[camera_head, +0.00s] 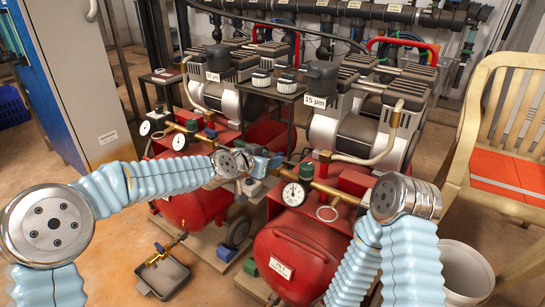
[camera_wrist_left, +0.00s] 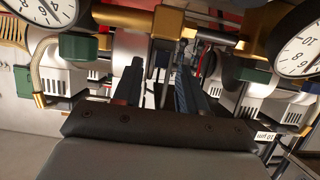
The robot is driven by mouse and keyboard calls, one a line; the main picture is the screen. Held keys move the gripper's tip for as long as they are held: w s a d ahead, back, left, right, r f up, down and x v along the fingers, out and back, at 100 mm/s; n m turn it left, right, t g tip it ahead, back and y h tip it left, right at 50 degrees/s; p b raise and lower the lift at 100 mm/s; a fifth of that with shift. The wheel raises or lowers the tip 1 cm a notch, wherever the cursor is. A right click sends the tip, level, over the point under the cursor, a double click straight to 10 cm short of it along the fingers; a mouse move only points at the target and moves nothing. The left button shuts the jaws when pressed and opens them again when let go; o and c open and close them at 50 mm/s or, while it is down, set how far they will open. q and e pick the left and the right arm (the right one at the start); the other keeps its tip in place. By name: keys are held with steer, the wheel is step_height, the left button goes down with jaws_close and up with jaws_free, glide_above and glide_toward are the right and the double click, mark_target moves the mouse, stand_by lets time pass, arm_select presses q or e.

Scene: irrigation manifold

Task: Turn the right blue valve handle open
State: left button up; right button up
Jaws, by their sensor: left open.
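My left gripper (camera_head: 272,163) reaches in from the left over the brass pipework between the two red compressor units. In the left wrist view its two dark fingers (camera_wrist_left: 159,85) are apart, pointing at the brass pipe (camera_wrist_left: 140,18). A narrow upright part shows in the gap between them; I cannot tell whether they touch it. I cannot clearly make out the right blue valve handle; the gripper may hide it. A pressure gauge (camera_head: 293,194) sits just right of the gripper on the brass line. My right arm is at the right; its gripper is not seen.
Red tanks (camera_head: 300,258) stand below the pipework, with motors (camera_head: 368,112) behind. Another gauge (camera_head: 180,142) is at left. A dark tray (camera_head: 165,276) lies on the floor. A wooden chair (camera_head: 500,140) and white bucket (camera_head: 466,272) stand at right, a grey cabinet (camera_head: 75,70) at left.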

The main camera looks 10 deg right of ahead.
arm_select(q)
steer(key=shift+x, duration=1.2)
jaws_close()
